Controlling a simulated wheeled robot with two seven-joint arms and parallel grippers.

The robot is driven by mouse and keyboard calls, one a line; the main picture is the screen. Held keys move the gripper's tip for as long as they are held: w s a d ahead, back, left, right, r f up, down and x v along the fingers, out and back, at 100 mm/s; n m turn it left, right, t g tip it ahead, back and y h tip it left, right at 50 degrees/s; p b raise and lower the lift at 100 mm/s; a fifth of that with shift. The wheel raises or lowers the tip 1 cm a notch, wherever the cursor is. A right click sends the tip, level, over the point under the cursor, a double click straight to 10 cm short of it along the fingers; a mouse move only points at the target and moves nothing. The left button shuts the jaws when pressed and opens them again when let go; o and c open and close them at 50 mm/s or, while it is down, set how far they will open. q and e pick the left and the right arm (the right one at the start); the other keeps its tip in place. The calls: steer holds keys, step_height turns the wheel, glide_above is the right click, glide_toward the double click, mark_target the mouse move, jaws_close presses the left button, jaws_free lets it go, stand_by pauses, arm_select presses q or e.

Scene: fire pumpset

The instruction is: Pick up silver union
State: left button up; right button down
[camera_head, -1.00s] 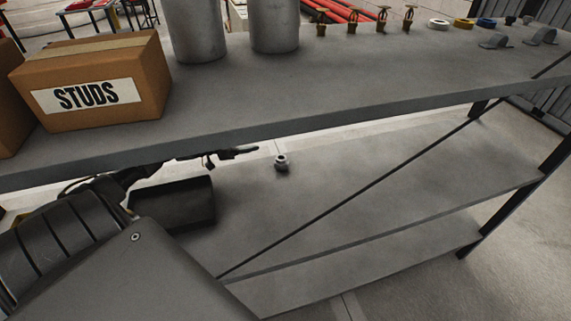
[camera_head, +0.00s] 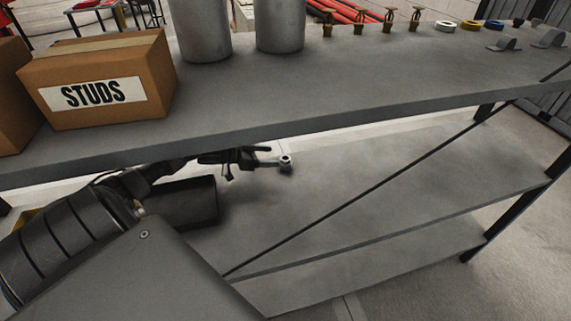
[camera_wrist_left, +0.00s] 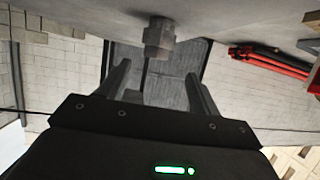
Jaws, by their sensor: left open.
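The silver union (camera_head: 286,163) is a small grey metal fitting standing on the middle shelf, under the top board. My left gripper (camera_head: 272,157) reaches in from the left below the top shelf, with its fingertips close beside the union. In the left wrist view, which is upside down, the union (camera_wrist_left: 159,36) sits ahead of the open fingers (camera_wrist_left: 158,72), roughly centred between them and just beyond their tips. Nothing is between the fingers. I cannot tell whether a finger touches the union. My right gripper is not in view.
The top shelf (camera_head: 340,92) lies just above my left arm. It carries a STUDS box (camera_head: 105,80), two grey cylinders and several small fittings. A thin diagonal brace (camera_head: 360,190) crosses the shelf front. The middle shelf (camera_head: 420,185) is clear right of the union.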

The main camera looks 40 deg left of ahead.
mark_target(285, 158)
arm_select(q)
steer(key=shift+s+d+p+x, duration=0.1)
steer(key=shift+d+p+x, duration=0.05)
steer(key=shift+x, duration=1.6)
steer(key=shift+s+d+p+x, duration=0.1)
steer(key=shift+d+p+x, duration=0.1)
steer(key=shift+x, duration=1.5)
steer(key=c, duration=1.2)
steer(key=shift+r, duration=0.15)
